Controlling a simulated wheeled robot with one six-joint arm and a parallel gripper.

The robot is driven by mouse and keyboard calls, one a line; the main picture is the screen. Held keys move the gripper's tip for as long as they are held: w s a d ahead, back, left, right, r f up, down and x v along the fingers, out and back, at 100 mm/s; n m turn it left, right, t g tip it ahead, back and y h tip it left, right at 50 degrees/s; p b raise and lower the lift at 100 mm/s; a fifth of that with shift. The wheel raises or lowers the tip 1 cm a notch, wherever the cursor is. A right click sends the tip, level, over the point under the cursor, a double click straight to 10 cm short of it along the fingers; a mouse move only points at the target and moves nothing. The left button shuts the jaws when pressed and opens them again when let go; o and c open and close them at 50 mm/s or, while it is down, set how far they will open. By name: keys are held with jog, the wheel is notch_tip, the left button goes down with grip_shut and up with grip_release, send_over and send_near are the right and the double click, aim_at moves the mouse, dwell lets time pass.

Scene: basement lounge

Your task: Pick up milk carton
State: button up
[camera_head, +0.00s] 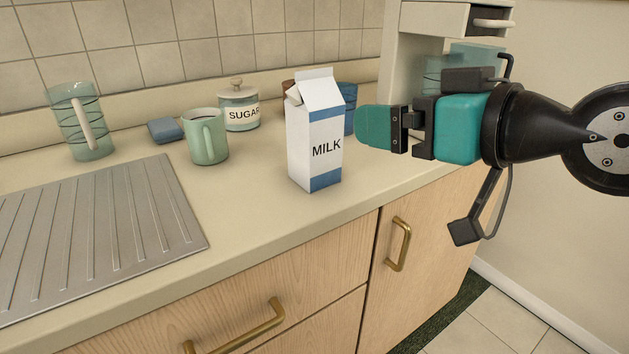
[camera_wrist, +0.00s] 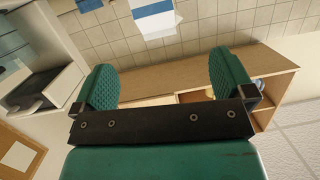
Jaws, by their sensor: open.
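The milk carton (camera_head: 313,130) stands upright on the counter in the head view. It is white with blue bands, a gabled top and the word MILK on its front. In the wrist view, a white and blue shape that looks like part of the carton (camera_wrist: 155,18) is cut off by the top edge. My gripper (camera_head: 375,128) is to the right of the carton, with a small gap between them in the picture. In the wrist view its two green fingers (camera_wrist: 165,78) are wide apart with nothing between them.
A blue cup (camera_head: 348,105) is partly hidden behind the carton. A green mug (camera_head: 206,140), a sugar jar (camera_head: 241,108), a blue sponge (camera_head: 165,130) and a glass pitcher (camera_head: 80,125) stand to the left. A metal drainboard (camera_head: 100,235) lies at front left. The counter before the carton is clear.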

jog(key=t+b, duration=0.1)
jog(key=t, duration=0.1)
jog(key=p, duration=1.5)
send_near(317, 84)
jog(key=x, duration=0.4)
jog(key=shift+w+a+r+t+y, duration=0.1)
jog(key=shift+w+a+t+y, duration=0.1)
jog(key=shift+w, duration=0.2)
jog(key=shift+w+a+r+t+y, duration=0.1)
jog(key=shift+w+a, duration=0.05)
jog(key=shift+w, duration=0.25)
jog(key=p+x, duration=0.3)
jog(key=p, duration=0.1)
jog(key=shift+w+a+f+p, duration=0.15)
jog(key=shift+w+a+p, duration=0.1)
jog(key=shift+a+p, duration=0.1)
jog(key=shift+w+a+f+p, duration=0.2)
jog(key=shift+w+a+p, duration=0.15)
jog(key=shift+w+p, duration=0.1)
jog(key=shift+f, duration=0.15)
jog(key=shift+w, duration=0.1)
jog(key=c, duration=1.4)
jog(key=shift+o, duration=0.2)
